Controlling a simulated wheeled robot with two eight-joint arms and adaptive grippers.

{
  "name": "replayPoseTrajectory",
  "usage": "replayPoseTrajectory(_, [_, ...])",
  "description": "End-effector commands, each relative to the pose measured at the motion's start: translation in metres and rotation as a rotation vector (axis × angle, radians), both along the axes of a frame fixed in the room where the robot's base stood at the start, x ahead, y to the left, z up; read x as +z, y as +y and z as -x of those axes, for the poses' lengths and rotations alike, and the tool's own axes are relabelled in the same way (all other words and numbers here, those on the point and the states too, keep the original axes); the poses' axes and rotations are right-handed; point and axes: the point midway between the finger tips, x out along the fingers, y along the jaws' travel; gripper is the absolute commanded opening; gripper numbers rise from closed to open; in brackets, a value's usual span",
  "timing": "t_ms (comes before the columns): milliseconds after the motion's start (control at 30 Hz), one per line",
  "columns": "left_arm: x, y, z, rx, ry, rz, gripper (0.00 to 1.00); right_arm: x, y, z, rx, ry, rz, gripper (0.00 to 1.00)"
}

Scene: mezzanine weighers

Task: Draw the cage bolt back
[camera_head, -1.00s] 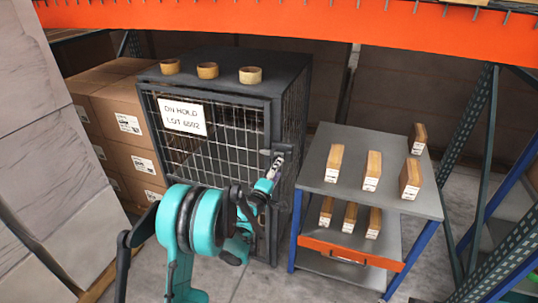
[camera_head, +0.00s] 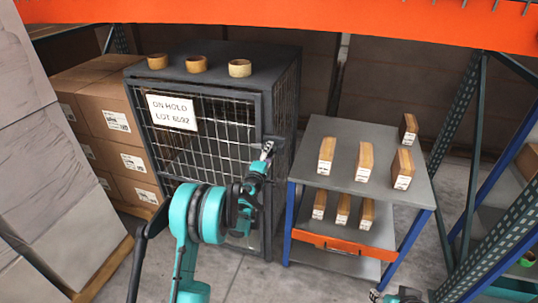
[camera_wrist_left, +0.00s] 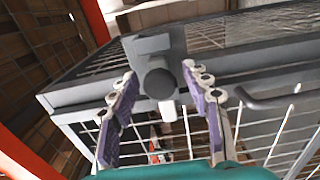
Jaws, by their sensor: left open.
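The dark cage (camera_head: 285,105) stands at the back centre with a mesh door and a white "ON HOLD" sign (camera_head: 172,112). The cage bolt (camera_head: 273,139) is at the right edge of the door, partly hidden by my gripper in the head view. In the left wrist view the bolt shows as a dark round-ended knob (camera_wrist_left: 158,83) on the frame. My left gripper (camera_head: 266,152) is at the bolt. In the left wrist view its open fingers (camera_wrist_left: 160,95) stand one on each side of the knob, with gaps. What seems to be my right gripper (camera_head: 385,296) shows at the bottom edge, its jaws unclear.
A grey-topped trolley (camera_head: 330,180) with several wooden blocks stands close right of the cage. Three round wooden pieces (camera_head: 240,68) sit on the cage top. Cartons (camera_head: 100,115) stack at its left. Rack uprights (camera_head: 470,150) stand at the right.

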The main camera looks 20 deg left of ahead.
Motion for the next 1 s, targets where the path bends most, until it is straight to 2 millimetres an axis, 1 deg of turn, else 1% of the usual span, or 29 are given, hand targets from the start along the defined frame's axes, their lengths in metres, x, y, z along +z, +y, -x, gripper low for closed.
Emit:
replayPoseTrajectory(67, [0.0, 0.0, 0.0, 0.0, 0.0, 0.0, 0.48, 0.0, 0.0, 0.0, 0.0, 0.0, 0.0, 0.4])
replayPoseTrajectory(100, [0.0, 0.0, 0.0, 0.0, 0.0, 0.0, 0.46, 0.0, 0.0, 0.0, 0.0, 0.0, 0.0, 0.4])
replayPoseTrajectory(167, [0.0, 0.0, 0.0, 0.0, 0.0, 0.0, 0.3, 0.0, 0.0, 0.0, 0.0, 0.0, 0.0, 0.4])
replayPoseTrajectory(200, [0.0, 0.0, 0.0, 0.0, 0.0, 0.0, 0.19, 0.0, 0.0, 0.0, 0.0, 0.0, 0.0, 0.4])
replayPoseTrajectory(267, [0.0, 0.0, 0.0, 0.0, 0.0, 0.0, 0.03, 0.0, 0.0, 0.0, 0.0, 0.0, 0.0, 0.4])
replayPoseTrajectory(300, [0.0, 0.0, 0.0, 0.0, 0.0, 0.0, 0.0, 0.0, 0.0, 0.0, 0.0, 0.0, 0.0, 0.4])
replayPoseTrajectory(467, [0.0, -0.001, 0.001, -0.001, 0.0, 0.0, 0.0, 0.0, 0.0, 0.0, 0.0, 0.0, 0.0, 0.4])
replayPoseTrajectory(533, [0.0, -0.007, 0.001, -0.003, 0.0, -0.001, 0.0, -0.001, 0.0, 0.0, 0.0, 0.0, 0.0, 0.4])
replayPoseTrajectory(733, [-0.001, -0.042, 0.002, -0.006, 0.0, 0.0, 0.0, -0.005, 0.0, 0.0, 0.0, 0.0, 0.0, 0.4])
replayPoseTrajectory(800, [-0.001, -0.049, 0.002, -0.004, 0.0, 0.0, 0.0, -0.005, 0.0, 0.0, 0.0, 0.0, 0.0, 0.4])
replayPoseTrajectory(1000, [0.0, -0.051, 0.002, -0.005, 0.0, 0.0, 0.0, -0.005, 0.0, 0.0, 0.0, 0.0, 0.0, 0.4])
